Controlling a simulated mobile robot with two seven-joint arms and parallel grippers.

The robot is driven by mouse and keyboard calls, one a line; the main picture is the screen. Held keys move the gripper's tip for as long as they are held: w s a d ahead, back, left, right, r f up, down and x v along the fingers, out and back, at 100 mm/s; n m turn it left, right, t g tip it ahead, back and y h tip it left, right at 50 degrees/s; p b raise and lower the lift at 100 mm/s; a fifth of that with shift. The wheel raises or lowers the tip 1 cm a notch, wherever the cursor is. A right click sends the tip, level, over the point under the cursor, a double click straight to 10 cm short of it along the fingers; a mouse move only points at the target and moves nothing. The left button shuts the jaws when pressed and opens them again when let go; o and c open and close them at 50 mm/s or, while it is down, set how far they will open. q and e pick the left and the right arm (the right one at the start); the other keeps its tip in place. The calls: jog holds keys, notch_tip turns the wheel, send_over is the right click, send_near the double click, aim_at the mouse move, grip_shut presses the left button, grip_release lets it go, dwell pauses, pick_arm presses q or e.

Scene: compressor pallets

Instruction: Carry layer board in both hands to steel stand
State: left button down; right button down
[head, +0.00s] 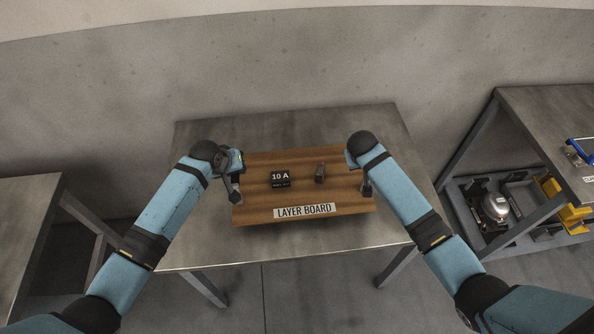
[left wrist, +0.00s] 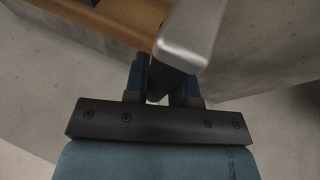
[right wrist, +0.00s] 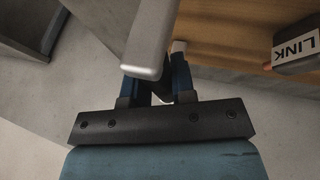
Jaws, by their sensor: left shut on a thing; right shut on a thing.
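The layer board (head: 305,187) is a brown wooden board with a white "LAYER BOARD" label on its front edge. It shows over the middle of a steel-topped table (head: 200,254); I cannot tell whether it touches the top. My left gripper (head: 236,188) is shut on a grey handle at the board's left end. My right gripper (head: 366,182) is shut on a handle at its right end. In the left wrist view the handle (left wrist: 188,38) sits between the fingers (left wrist: 165,85). The right wrist view shows the other handle (right wrist: 152,40) between the fingers (right wrist: 160,85).
On the board are a black block marked "10 A" (head: 280,178) and a small dark piece (head: 320,173). Another steel table (head: 545,115) stands at right, with a tray of parts (head: 497,207) below and a blue-handled item (head: 580,151) on top. A table edge (head: 30,220) shows at left.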

aim_at(244, 180)
pick_arm(q)
jog(key=shift+f, duration=0.1)
pick_arm(e)
jog(key=shift+f, duration=0.1)
